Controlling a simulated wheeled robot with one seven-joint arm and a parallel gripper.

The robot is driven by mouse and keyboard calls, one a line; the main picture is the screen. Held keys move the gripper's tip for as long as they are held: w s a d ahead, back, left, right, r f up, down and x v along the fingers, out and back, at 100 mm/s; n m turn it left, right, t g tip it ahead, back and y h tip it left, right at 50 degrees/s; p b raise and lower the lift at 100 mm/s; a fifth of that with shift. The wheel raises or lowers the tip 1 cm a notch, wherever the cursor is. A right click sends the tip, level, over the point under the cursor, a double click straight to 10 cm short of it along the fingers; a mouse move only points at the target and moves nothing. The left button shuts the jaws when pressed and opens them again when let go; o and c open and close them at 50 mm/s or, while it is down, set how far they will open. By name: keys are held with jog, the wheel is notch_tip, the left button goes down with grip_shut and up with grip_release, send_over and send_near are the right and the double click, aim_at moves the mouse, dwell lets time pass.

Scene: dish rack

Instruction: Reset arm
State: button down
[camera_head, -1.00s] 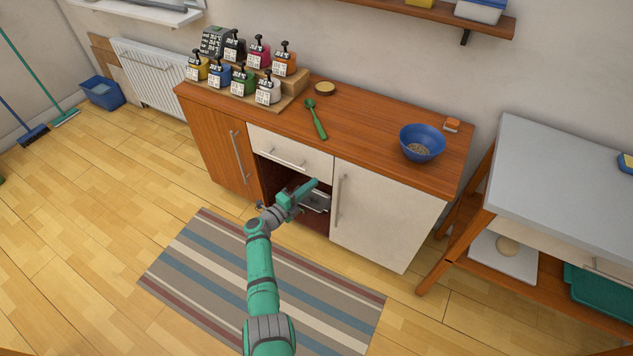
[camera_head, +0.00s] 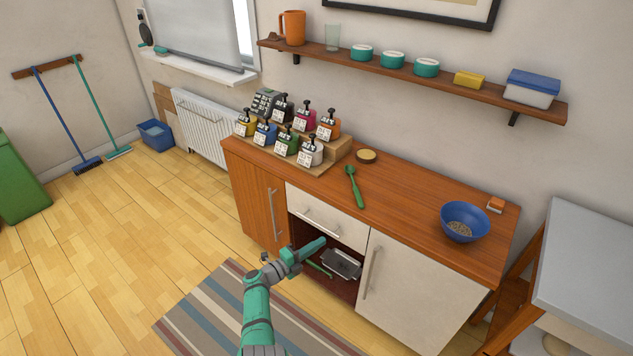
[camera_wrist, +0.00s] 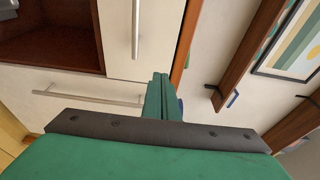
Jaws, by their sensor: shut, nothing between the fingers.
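My gripper (camera_head: 318,244) is at the end of my green arm, in front of the cabinet's open compartment (camera_head: 345,285) below the white drawer. Its fingers are shut together with nothing between them. In the wrist view the closed green fingers (camera_wrist: 160,98) point up the picture, with the white cabinet front and a long handle (camera_wrist: 88,99) behind them. A grey metal container (camera_head: 342,263) and a green item (camera_head: 319,269) are in the compartment beyond my gripper.
The wooden counter (camera_head: 405,205) holds several pump bottles, a green spoon (camera_head: 355,187) and a blue bowl (camera_head: 464,222). A shelf (camera_head: 440,82) is above. A grey-topped table (camera_head: 590,265) stands at right.

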jog(key=shift+s, duration=0.1)
jog(key=s+d+f+n+t+y, duration=0.25)
jog(key=s+d+n, duration=0.25)
jog(key=s, duration=0.3)
jog(key=s+d+f+n+t+y, duration=0.1)
jog(key=s+d+f+n+t, duration=0.35)
jog(key=s, duration=0.35)
jog(key=s+n+t+y, duration=0.1)
jog(key=s+n+y, duration=0.4)
jog(key=s, duration=0.5)
jog(key=s+a+r+n+g+y, duration=0.1)
jog(key=s+a+r+n+y, duration=0.2)
jog(key=s, duration=0.6)
jog(key=s+a+r+n+y, duration=0.1)
jog(key=s+a+r+n, duration=0.3)
jog(key=s, duration=0.6)
jog(key=s+a+r+n+g+y, duration=0.1)
jog(key=s+a+r+n, duration=0.1)
jog(key=s+r+n, duration=0.5)
jog(key=s+a+r+g, duration=0.1)
jog(key=s+a+r, duration=0.2)
jog(key=s+r, duration=0.3)
jog(key=shift+s+r+y, duration=0.35)
jog(key=shift+s+y, duration=0.1)
jog(key=shift+s, duration=0.65)
jog(key=shift+a, duration=0.1)
